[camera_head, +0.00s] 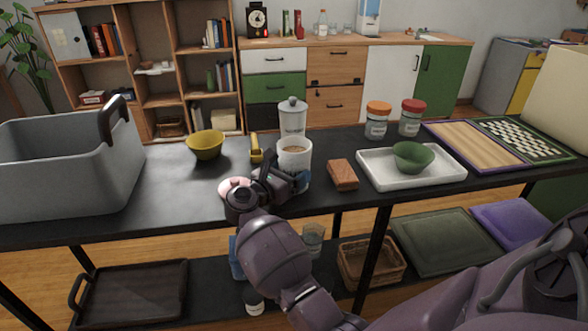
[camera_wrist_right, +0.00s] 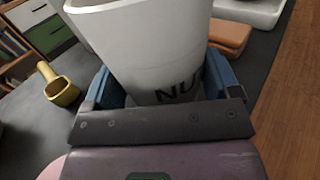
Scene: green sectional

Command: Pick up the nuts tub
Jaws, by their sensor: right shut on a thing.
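The nuts tub (camera_head: 295,152) is a white open cylinder with a brown fill showing at its top, near the middle of the black table. In the right wrist view the tub (camera_wrist_right: 145,50) fills the upper middle, with the letters "NU" partly visible above the palm. My right gripper (camera_head: 292,182) reaches it from the near side. Its blue fingers lie on both sides of the tub, shut on it. The tub looks upright; its base is hidden behind the gripper, so I cannot tell whether it touches the table. My left gripper is not in view.
A white lidded canister (camera_head: 292,117) stands just behind the tub. A yellow scoop (camera_head: 256,150) and yellow bowl (camera_head: 205,145) are to its left, a pink item (camera_head: 232,186) by my wrist. A brown block (camera_head: 342,174) and white tray (camera_head: 440,178) with green bowl (camera_head: 413,157) are right.

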